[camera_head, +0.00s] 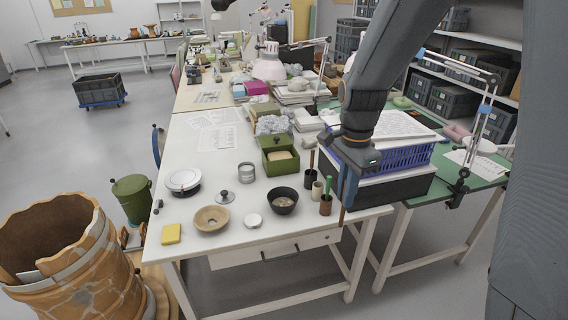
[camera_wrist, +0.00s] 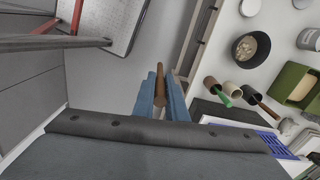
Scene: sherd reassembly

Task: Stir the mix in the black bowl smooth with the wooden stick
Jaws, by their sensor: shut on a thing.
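The black bowl (camera_head: 283,209) stands on the white table near its front edge, with a pale, lumpy-looking mix (camera_head: 283,201) in it. The bowl (camera_wrist: 264,57) also shows in the wrist view, with the mix (camera_wrist: 247,48) inside. My gripper (camera_head: 346,190) is to the right of the bowl, apart from it, near the table's right front corner. Its blue fingers (camera_wrist: 161,95) are shut on the brown wooden stick (camera_wrist: 147,85). The stick (camera_head: 341,216) points down in the head view, its tip clear of the bowl and, in the wrist view, over the floor.
A green box (camera_head: 279,164), metal tin (camera_head: 246,171), wooden bowl (camera_head: 212,219) and blue crate (camera_head: 405,157) are nearby.

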